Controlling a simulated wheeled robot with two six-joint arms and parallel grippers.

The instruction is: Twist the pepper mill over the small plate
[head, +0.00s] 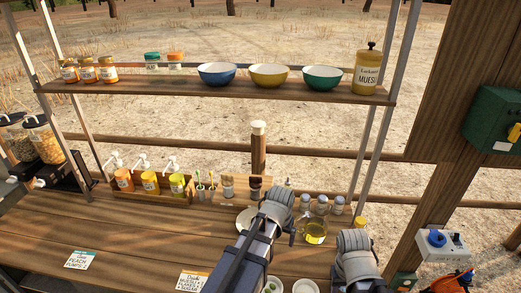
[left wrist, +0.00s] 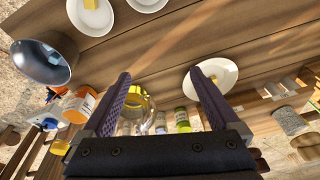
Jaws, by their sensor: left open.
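The small white plate (head: 243,219) lies on the wooden counter, partly hidden by my left arm in the head view. In the left wrist view, the plate (left wrist: 229,78) carries a small yellow block and lies beyond one finger. My left gripper (head: 289,238) points down over the counter between the plate and an oil carafe (head: 314,234). In the left wrist view its two dark fingers (left wrist: 160,75) stand wide apart with nothing held. I cannot pick out the pepper mill with certainty in either view. My right gripper does not show.
Shaker jars (head: 322,203) stand behind the carafe. Brushes (head: 228,186) and pump bottles (head: 150,183) line the counter's back. Two white bowls (head: 304,287) sit at the front. A metal bowl (left wrist: 42,62) and an orange jar (left wrist: 82,105) show in the left wrist view. A shelf (head: 220,88) hangs above.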

